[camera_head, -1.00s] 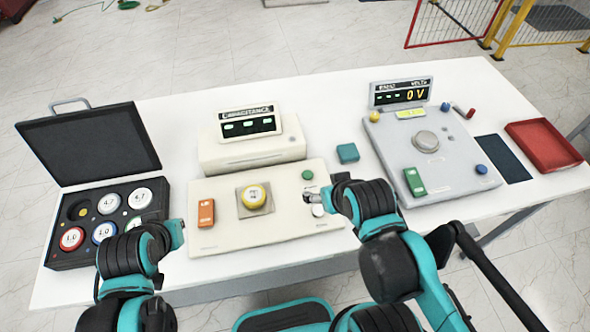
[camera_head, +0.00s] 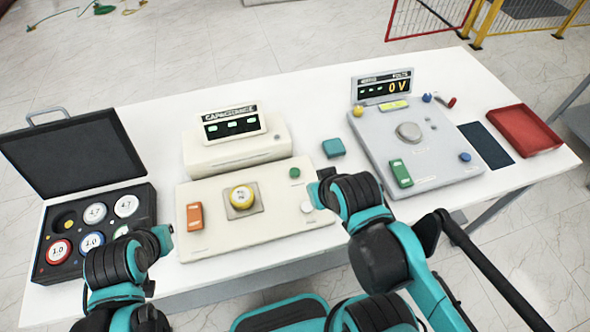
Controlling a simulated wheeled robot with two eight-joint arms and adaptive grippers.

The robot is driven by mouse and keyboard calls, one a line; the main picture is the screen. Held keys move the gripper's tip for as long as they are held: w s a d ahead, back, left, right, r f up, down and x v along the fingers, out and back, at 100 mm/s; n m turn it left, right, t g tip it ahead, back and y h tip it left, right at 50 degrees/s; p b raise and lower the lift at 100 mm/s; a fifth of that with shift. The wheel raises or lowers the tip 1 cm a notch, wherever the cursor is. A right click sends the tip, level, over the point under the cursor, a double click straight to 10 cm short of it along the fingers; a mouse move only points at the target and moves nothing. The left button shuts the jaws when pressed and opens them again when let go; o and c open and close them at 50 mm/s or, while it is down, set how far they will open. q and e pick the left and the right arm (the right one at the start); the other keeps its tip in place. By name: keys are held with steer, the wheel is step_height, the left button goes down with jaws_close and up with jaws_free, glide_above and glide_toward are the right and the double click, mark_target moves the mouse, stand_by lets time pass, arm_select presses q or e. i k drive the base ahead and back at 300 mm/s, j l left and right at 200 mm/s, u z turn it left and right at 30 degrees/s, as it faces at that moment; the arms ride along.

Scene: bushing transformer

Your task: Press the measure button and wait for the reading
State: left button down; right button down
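The capacitance meter's display (camera_head: 232,124) shows only green dashes.
An open black case (camera_head: 75,155) with several round pieces stands at left. A grey voltage unit (camera_head: 430,165) reading 0 V, a teal block (camera_head: 333,148), a dark mat (camera_head: 486,145) and a red tray (camera_head: 522,130) are to the right. The table's back strip is clear.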

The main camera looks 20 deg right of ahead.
mark_target(294, 172)
steer(key=j+z, duration=0.25)
steer(key=k+j+z, duration=0.1)
steer(key=j+z, duration=0.15)
steer(key=j, duration=0.2)
steer(key=k+j+z, duration=0.25)
steer(key=i+j, duration=0.1)
